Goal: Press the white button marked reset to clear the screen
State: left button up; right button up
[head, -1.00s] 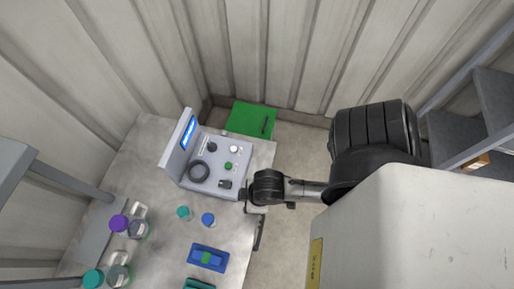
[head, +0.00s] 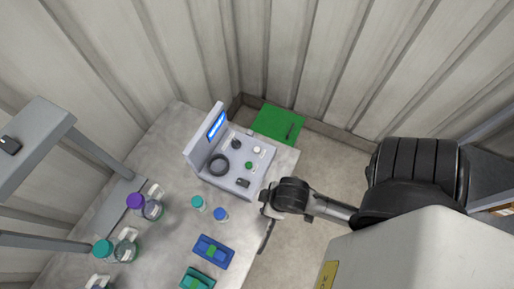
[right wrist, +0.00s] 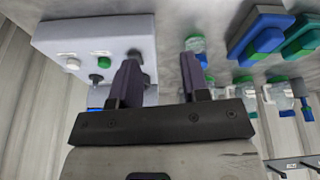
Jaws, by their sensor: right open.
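The grey control box (head: 228,188) stands on the metal table, its raised back panel holding a lit blue screen (head: 217,124). On its top are a white button (head: 257,150) and a green button (head: 249,166). In the right wrist view the white button (right wrist: 72,64) and green button (right wrist: 104,62) show at the upper left; their labels are too small to read. My right gripper (head: 267,211) is at the table edge, just right of the box's near corner, touching no button. In its wrist view its fingers (right wrist: 161,82) are apart and empty. My left gripper is not in view.
The box also bears a black knob (head: 236,143), a black ring (head: 219,165) and a black switch (head: 243,183). A green panel (head: 277,123) lies beyond the box, near the corrugated wall.

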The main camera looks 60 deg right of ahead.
jog(key=shift+a, duration=0.15)
grip_shut()
dwell(0.7)
dwell(0.7)
